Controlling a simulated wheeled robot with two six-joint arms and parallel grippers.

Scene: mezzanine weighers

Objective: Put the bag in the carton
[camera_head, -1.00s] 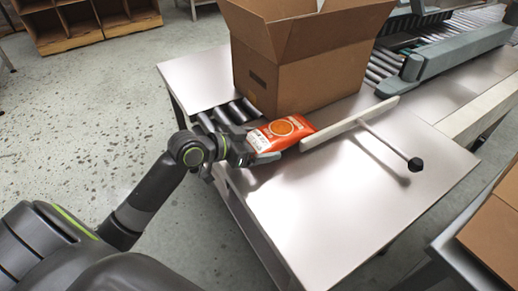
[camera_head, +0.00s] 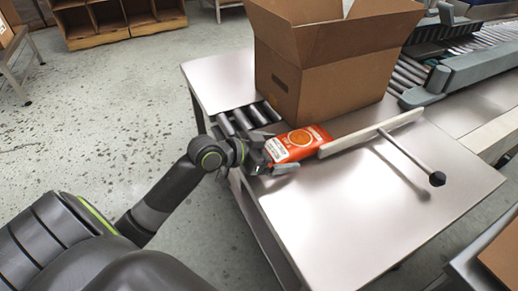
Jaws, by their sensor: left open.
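The orange bag (camera_head: 296,144) with a white label lies on the metal table in front of the carton, against the pale guide bar. The open brown carton (camera_head: 338,77) stands upright on the table behind it, flaps up. Its inside is mostly hidden by the near wall and flaps. My left gripper (camera_head: 270,158) is at the left end of the bag, open, with its fingers on either side of that end. My right gripper is not in view.
A pale guide bar (camera_head: 368,133) with a black-knobbed rod (camera_head: 407,155) crosses the table right of the bag. Dark rollers (camera_head: 246,118) lie left of the carton. A roller conveyor runs at back right. The table's front (camera_head: 360,220) is clear.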

